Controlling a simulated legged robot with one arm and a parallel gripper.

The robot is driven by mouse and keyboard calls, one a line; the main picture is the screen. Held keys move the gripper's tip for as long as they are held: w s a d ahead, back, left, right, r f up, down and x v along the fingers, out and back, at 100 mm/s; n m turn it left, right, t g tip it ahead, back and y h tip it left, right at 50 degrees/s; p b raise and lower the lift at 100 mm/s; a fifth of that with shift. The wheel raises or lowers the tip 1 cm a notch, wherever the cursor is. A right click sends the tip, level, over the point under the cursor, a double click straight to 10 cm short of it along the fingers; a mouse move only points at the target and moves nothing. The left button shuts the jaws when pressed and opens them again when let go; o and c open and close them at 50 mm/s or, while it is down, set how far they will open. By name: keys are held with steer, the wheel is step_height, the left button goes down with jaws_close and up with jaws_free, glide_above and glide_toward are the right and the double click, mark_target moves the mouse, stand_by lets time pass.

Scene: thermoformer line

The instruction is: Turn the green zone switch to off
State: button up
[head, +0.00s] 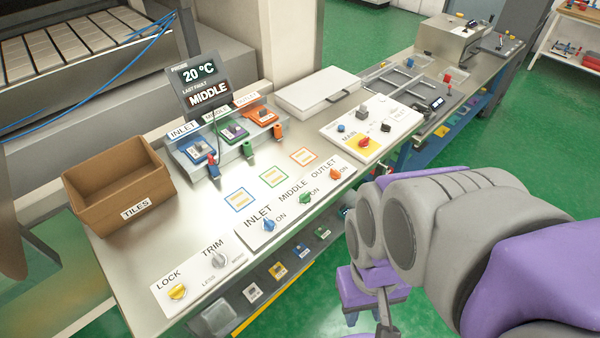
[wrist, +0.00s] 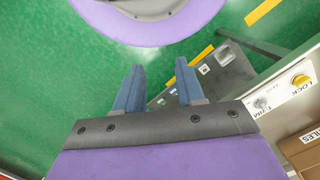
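The green zone switch (head: 305,198) is a small green knob on the white strip marked MIDDLE, near the bench's front edge in the head view. An ON label sits beside it; its exact pointing is too small to tell. It stands between the blue INLET switch (head: 268,225) and the orange OUTLET switch (head: 336,174). My gripper (head: 366,316) is in front of the bench, apart from the switch and to its lower right. In the wrist view its two blue fingers (wrist: 158,82) are spread with nothing between them. The green switch does not show there.
A cardboard TILES box (head: 118,188) stands at the bench's left. The yellow LOCK knob (head: 177,292) and grey TRIM knob (head: 219,260) are at the near end. A display (head: 199,82) reads 20 °C and last fault MIDDLE. Green floor in front is open.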

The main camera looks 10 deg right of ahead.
steer(key=m+t+b, duration=0.2)
steer(key=m+b, duration=0.3)
steer(key=m, duration=0.6)
glide_above(304, 194)
steer(key=f, duration=0.1)
step_height(304, 194, down, 17)
steer(key=b, duration=0.4)
steer(key=shift+w, duration=0.1)
jaws_close()
